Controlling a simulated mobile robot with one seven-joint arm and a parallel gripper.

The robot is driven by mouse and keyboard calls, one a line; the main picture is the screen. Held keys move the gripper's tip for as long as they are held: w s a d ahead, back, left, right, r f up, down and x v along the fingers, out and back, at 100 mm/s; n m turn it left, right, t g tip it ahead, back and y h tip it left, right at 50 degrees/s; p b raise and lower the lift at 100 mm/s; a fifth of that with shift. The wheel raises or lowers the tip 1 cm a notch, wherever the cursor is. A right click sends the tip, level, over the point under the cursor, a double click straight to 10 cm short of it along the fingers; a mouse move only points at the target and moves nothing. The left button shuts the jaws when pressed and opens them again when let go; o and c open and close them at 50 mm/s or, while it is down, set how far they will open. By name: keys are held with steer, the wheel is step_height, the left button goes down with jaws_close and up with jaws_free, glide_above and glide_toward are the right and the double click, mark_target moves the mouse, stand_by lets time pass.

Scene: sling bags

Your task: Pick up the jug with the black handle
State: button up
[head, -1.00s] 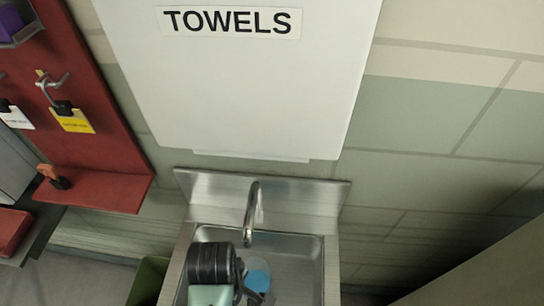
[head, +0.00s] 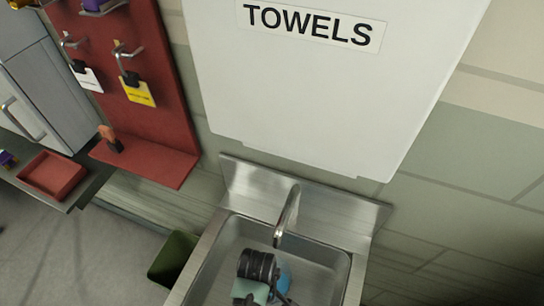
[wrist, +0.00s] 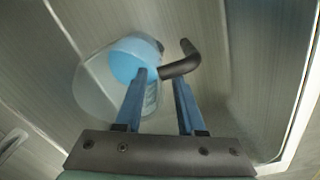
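The jug (wrist: 115,80) is in the sink, with a clear body, a round blue area and a dark handle (wrist: 182,66) reaching right in the wrist view. In the head view only a blue part of it (head: 284,276) shows, largely hidden behind my arm. My gripper (wrist: 160,77) is open, its two blue fingers pointing toward the jug. The handle is just by the fingertips, partly overlapped by them; I cannot tell if they touch. Nothing is held.
The metal sink (head: 218,262) has raised walls and a curved faucet (head: 288,215) above its back. A white towel dispenser (head: 320,100) hangs over it. A red pegboard (head: 175,100) with hooks and tags stands to the left, and a green bin (head: 173,258) sits beside the sink.

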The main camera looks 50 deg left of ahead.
steer(key=shift+w+f, duration=0.1)
steer(key=shift+f, duration=1.1)
jaws_close()
steer(key=shift+r, duration=0.1)
stand_by(0.4)
